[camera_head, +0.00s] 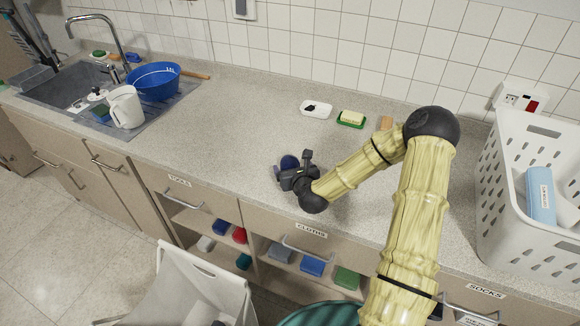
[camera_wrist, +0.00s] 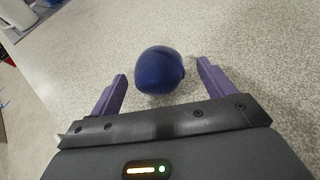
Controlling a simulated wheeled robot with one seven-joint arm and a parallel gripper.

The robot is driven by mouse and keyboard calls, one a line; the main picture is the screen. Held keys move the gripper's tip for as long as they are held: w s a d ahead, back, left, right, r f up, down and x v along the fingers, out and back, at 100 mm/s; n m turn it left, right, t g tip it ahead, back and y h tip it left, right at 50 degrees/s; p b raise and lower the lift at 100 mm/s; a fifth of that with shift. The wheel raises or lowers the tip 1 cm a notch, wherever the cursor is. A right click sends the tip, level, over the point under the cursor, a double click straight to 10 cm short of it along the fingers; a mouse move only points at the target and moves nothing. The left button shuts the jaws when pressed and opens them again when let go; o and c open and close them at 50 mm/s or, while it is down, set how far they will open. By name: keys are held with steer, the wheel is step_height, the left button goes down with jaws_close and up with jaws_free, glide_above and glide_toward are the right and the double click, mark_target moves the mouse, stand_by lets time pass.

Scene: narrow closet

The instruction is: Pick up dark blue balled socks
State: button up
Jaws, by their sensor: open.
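The dark blue balled socks (camera_wrist: 160,71) sit as a round ball on the speckled grey counter, in the upper middle of the wrist view. In the head view the socks (camera_head: 289,162) show just behind my gripper (camera_head: 291,170), which partly hides them. My gripper is open, with its two purple fingers (camera_wrist: 163,80) apart on either side of the ball's near part. The ball lies at or just beyond the fingertips. I see gaps between the ball and both fingers.
A white dish (camera_head: 316,110) and a green dish with a yellow bar (camera_head: 352,119) stand behind. A white laundry basket (camera_head: 520,235) stands right. A sink with a blue bowl (camera_head: 153,80) and white jug (camera_head: 125,106) is left. Open drawers and a white hamper (camera_head: 195,285) are in front.

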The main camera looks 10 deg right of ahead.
mark_target(289, 162)
steer(key=shift+b+x, duration=0.55)
steer(key=shift+x, duration=2.1)
steer(key=shift+s, duration=0.1)
steer(key=c, duration=1.1)
steer(key=shift+r, duration=0.15)
